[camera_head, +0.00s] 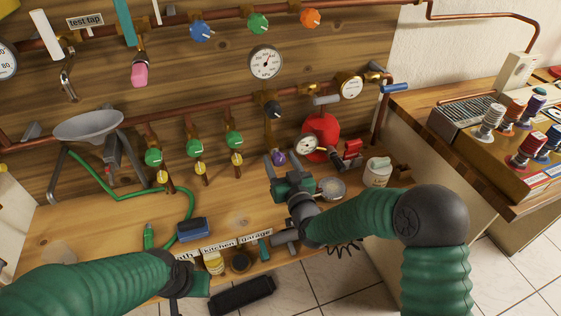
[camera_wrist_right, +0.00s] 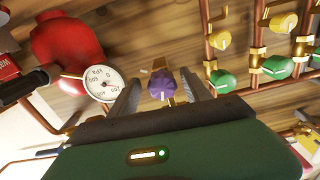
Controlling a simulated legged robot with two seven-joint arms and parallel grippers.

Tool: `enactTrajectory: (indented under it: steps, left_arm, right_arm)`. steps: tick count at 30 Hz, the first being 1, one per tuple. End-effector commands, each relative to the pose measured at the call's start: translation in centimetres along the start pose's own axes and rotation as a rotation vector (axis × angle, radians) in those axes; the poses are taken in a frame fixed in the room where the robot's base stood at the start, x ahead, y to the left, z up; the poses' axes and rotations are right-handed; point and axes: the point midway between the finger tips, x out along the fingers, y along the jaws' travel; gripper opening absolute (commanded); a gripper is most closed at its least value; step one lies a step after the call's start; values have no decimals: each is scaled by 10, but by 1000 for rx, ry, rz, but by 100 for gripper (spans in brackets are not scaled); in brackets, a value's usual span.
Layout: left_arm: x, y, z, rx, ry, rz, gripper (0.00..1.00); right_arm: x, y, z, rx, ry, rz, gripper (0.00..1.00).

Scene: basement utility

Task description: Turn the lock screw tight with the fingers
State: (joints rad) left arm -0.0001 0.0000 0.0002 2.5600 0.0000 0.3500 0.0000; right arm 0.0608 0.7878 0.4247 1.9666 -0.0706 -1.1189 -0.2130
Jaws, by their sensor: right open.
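A purple knob (camera_head: 278,158), likely the lock screw, sits on a brass fitting low on the pipe wall, below a black knob (camera_head: 274,109). My right gripper (camera_head: 286,166) is open in front of it. In the right wrist view, the purple knob (camera_wrist_right: 162,86) shows between the two fingers of the right gripper (camera_wrist_right: 162,78), with a gap on each side; its white mark points down in that picture. My left gripper (camera_head: 192,284) is low at the front edge of the bench, and its fingers do not show clearly.
A red tank (camera_head: 321,131) with a white-faced gauge (camera_head: 306,146) stands close right of the purple knob. Green and yellow valves (camera_head: 196,148) line the wall to the left. A round tin (camera_head: 333,188) and a white pot (camera_head: 377,172) stand on the bench right of the gripper.

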Motion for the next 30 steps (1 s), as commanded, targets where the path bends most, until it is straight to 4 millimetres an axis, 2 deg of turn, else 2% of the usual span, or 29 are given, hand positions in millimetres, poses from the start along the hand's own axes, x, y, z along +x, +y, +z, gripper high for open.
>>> enactTrajectory:
  steps: [2, 15, 23, 30]
  left_arm:
    - [0, 0, 0, 0, 0, 0, 0]
    - [0, 0, 0, 0, 0, 0, 0]
    - [0, 0, 0, 0, 0, 0, 0]
    - [3, 0, 1, 0, 0, 0, 0]
  right_arm:
    - [0, 0, 0, 0, 0, 0, 57]
    - [0, 0, 0, 0, 0, -1, 0]
    - [-1, 0, 0, 14, 0, 0, 0]
    - [-1, 0, 1, 107, 0, 0, 0]
